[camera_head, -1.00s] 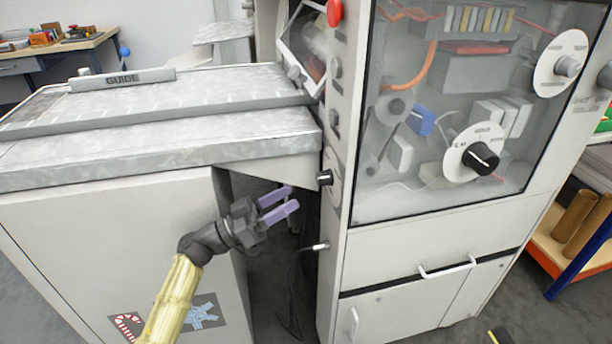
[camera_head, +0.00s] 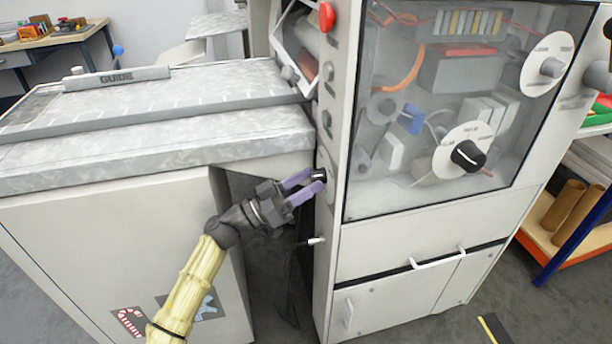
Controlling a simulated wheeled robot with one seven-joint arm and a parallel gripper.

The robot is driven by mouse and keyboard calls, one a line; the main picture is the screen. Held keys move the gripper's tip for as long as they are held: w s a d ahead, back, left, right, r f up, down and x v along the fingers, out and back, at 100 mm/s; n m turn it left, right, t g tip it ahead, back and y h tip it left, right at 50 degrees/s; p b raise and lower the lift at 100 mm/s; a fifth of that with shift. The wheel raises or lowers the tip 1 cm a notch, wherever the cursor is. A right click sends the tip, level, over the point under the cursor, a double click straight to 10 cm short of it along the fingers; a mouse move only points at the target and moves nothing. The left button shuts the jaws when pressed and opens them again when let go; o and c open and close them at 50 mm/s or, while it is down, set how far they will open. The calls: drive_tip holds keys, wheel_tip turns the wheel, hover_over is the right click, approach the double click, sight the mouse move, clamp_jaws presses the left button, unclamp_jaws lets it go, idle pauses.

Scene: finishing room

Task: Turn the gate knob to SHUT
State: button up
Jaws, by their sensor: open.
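My gripper (camera_head: 308,184) has its two purple fingers at a small black knob (camera_head: 318,175) with a white mark, on the narrow left side of the machine. The fingers are open, one above and one below the knob, and partly cover it. I cannot tell whether they touch it. Its lettering cannot be read, so its setting is unclear. A larger black knob (camera_head: 467,156) on a white dial and a grey knob (camera_head: 552,67) on another white dial sit at the glass front. Their labels are too small to read.
The grey bed with the GUIDE bar (camera_head: 118,77) stands left of my gripper. A red button (camera_head: 327,16) is above on the same narrow panel. A metal-tipped plug (camera_head: 316,241) with a cable sticks out just below. A dark gap lies between bed and machine.

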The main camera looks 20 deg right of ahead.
drive_tip(key=shift+w+d, duration=0.1)
drive_tip(key=shift+d, duration=0.1)
drive_tip(key=shift+c, duration=0.3)
drive_tip(key=c, duration=0.9)
drive_tip(key=shift+r, duration=0.1)
